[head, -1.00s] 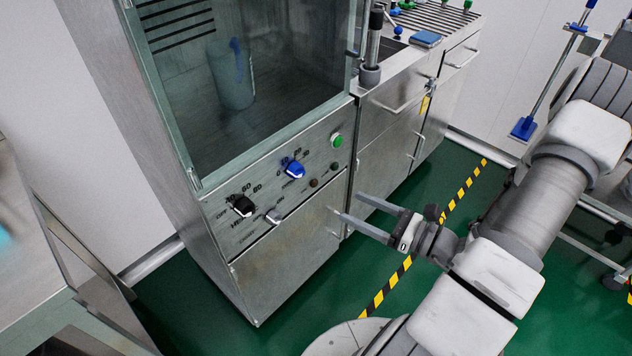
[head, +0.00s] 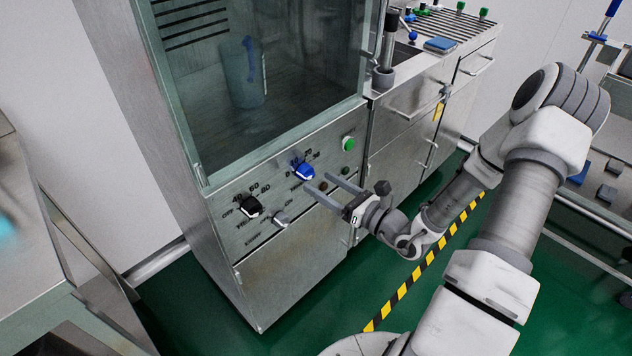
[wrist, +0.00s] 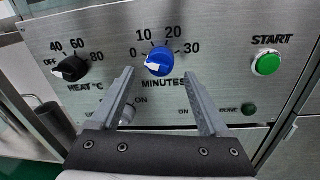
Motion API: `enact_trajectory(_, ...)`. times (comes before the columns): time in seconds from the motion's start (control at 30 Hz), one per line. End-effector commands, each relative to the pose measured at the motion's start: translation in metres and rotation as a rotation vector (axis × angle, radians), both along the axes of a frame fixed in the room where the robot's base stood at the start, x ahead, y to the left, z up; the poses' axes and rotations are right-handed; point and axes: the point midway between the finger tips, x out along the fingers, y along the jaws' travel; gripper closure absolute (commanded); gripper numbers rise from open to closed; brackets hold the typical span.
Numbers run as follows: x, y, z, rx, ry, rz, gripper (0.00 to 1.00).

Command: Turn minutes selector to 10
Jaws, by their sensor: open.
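The minutes selector is a blue knob (head: 302,169) on the washer's front panel. In the wrist view the blue knob (wrist: 160,58) sits above the word MINUTES, with 0, 10, 20 and 30 around it. Its white pointer mark is on the lower left, on the side of the 0. My gripper (head: 319,181) is open and empty, close in front of the panel, just below and right of the knob in the head view. In the wrist view the fingers of my gripper (wrist: 159,74) are spread either side of the knob's lower edge. I see no contact.
A black HEAT knob (wrist: 70,68) lies left of the blue knob. A green START button (wrist: 266,63) lies right. A grey ON knob (head: 281,218) is below, partly behind my left finger in the wrist view. The washer's glass door (head: 275,70) stands above the panel.

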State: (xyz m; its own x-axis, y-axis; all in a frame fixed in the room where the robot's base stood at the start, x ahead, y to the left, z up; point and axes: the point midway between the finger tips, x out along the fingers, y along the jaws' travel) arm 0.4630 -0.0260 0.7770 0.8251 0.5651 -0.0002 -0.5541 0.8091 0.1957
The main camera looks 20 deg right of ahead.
Motion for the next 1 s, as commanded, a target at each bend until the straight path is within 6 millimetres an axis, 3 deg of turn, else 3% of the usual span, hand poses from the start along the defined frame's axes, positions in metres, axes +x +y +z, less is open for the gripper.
enact_trajectory(0.2, 0.021, 0.013, -0.001, -0.001, -0.001, 0.000, 0.21)
enact_trajectory(0.57, 0.025, 0.016, 0.000, -0.001, 0.000, -0.001, 0.21)
enact_trajectory(1.0, 0.025, 0.015, 0.000, -0.001, 0.000, -0.003, 1.00)
